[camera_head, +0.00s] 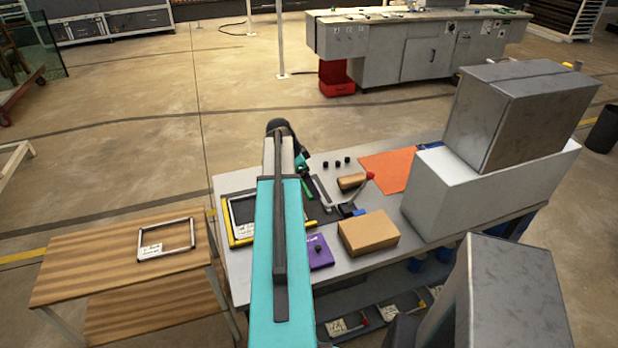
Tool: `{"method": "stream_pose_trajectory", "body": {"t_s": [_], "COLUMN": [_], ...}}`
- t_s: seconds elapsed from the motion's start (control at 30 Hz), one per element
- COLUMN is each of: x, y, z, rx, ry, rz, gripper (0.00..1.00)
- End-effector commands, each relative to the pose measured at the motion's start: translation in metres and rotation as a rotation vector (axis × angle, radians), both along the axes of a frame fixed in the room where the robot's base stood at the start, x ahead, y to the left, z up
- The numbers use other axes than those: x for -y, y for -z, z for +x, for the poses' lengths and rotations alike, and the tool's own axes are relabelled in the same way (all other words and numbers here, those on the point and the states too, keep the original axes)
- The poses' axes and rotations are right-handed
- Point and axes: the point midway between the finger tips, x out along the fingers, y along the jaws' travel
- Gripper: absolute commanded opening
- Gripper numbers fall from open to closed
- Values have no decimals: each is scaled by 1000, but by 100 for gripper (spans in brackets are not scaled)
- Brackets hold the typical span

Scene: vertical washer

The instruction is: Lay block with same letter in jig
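A dark rectangular frame (138,255), which looks like a jig, lies on the wooden table at left. A purple block with a black knob (320,252) lies on the grey workbench, partly behind my teal arm. Any letter on it is too small to read. A yellow-edged black frame (231,230) lies on the bench left of my arm, which covers part of it. My arm reaches over the bench and bends down at its far end. My gripper's fingers cannot be made out there.
The grey workbench (385,225) also holds a cardboard box (368,234), a wooden-bodied tool (351,181), an orange sheet (390,168) and small black knobs (337,163). Large grey and white boxes (520,115) block its right end. The wooden table (90,265) is mostly bare.

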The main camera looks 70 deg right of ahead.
Motion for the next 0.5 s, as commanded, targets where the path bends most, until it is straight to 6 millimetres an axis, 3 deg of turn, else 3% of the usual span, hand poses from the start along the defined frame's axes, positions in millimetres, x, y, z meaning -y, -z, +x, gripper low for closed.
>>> {"method": "stream_pose_trajectory", "body": {"t_s": [0.5], "x": [0], "y": [42], "z": [0], "rx": [0], "ry": [0], "rz": [0], "gripper": [69]}}
